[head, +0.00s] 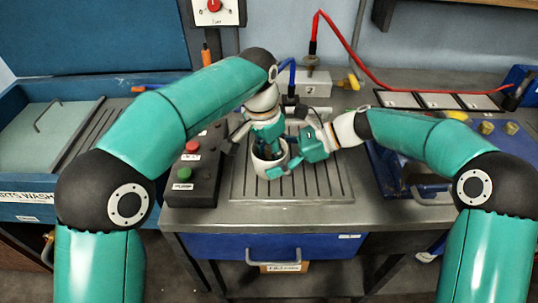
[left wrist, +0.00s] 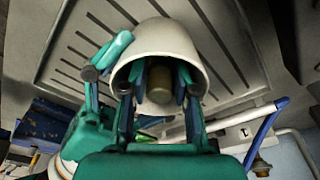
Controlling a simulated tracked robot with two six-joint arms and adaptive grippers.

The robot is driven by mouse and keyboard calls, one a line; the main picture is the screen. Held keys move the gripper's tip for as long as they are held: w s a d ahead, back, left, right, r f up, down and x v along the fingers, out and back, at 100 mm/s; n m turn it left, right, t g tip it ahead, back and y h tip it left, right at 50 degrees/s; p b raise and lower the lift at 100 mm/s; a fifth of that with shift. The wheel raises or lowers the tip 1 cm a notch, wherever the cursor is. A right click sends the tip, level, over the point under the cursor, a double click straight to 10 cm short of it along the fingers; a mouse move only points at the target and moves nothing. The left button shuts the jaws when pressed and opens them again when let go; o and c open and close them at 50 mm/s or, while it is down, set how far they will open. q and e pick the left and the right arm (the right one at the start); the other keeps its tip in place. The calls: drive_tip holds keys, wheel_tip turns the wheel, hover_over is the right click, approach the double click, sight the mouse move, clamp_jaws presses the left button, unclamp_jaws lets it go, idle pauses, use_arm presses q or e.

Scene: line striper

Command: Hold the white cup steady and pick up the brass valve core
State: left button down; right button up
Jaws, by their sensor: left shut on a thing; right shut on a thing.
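The white cup (head: 258,166) stands on the grooved metal plate (head: 305,187) at the middle of the bench. My left gripper (head: 269,150) reaches down into the cup from above. In the left wrist view the brass valve core (left wrist: 160,86) is inside the cup (left wrist: 168,38), between the left gripper's fingers, which are shut on it. In the head view the core is hidden by the gripper and cup wall. My right gripper (head: 284,167) comes from the right and is shut on the cup's wall; its teal fingertips also show in the left wrist view (left wrist: 107,54).
A dark control box (head: 207,178) with red and green buttons stands close left of the plate. A blue tray (head: 383,170) is at the right, under my right arm. A red cable (head: 352,57) arcs behind. The plate's front is clear.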

use_arm(q)
wheel_tip(320, 180, up, 9)
drive_tip(key=shift+r, duration=0.1)
idle(0.3)
use_arm(e)
drive_tip(key=o, duration=0.7)
drive_tip(key=shift+o, duration=0.2)
drive_tip(key=shift+d, duration=0.1)
drive_tip(key=v, duration=1.1)
drive_tip(key=shift+d, duration=0.15)
drive_tip(key=shift+d+r, duration=0.15)
drive_tip(key=shift+d, duration=0.1)
